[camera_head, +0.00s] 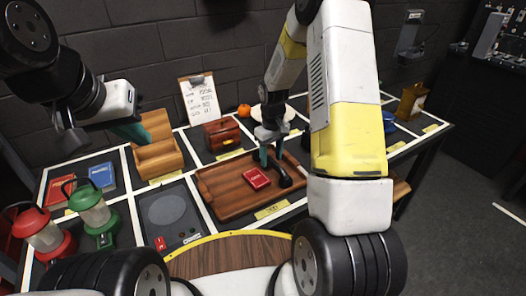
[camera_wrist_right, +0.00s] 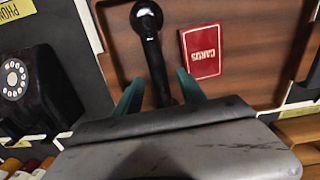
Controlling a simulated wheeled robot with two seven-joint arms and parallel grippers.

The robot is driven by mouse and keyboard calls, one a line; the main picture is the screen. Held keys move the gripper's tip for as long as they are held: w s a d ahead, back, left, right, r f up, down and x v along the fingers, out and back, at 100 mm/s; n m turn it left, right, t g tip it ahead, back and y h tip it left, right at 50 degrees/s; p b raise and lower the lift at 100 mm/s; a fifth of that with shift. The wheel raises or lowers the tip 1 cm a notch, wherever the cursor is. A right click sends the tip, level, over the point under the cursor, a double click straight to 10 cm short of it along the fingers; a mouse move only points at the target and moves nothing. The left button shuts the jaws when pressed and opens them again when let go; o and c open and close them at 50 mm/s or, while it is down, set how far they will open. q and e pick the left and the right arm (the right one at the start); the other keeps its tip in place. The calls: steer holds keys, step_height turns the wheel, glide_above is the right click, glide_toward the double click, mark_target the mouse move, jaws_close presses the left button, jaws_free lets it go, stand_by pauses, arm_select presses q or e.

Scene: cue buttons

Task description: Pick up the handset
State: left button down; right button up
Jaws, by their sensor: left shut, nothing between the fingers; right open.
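The black handset (camera_wrist_right: 148,30) lies on the brown wooden tray (camera_wrist_right: 120,65) in the right wrist view, its round end pointing away from my gripper. My right gripper (camera_wrist_right: 160,88) is open, with one teal finger on each side of the handset's shaft; I cannot tell whether they touch it. In the head view the right gripper (camera_head: 272,158) is low over the tray (camera_head: 222,196), and one handset end (camera_head: 285,181) shows beside it. The rest is hidden by the gripper. My left gripper (camera_head: 132,132) is shut and empty, raised near the open wooden box (camera_head: 158,160).
A red cards box (camera_head: 256,178) lies in the tray close to the handset, also in the right wrist view (camera_wrist_right: 201,52). A black rotary phone (camera_wrist_right: 35,88) stands left of the tray there. Red (camera_head: 40,230) and green (camera_head: 95,212) lanterns stand at the table's left front.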

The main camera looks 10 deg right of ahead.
steer(key=shift+f, duration=0.95)
steer(key=shift+c, duration=0.2)
jaws_close()
steer(key=shift+r, duration=0.15)
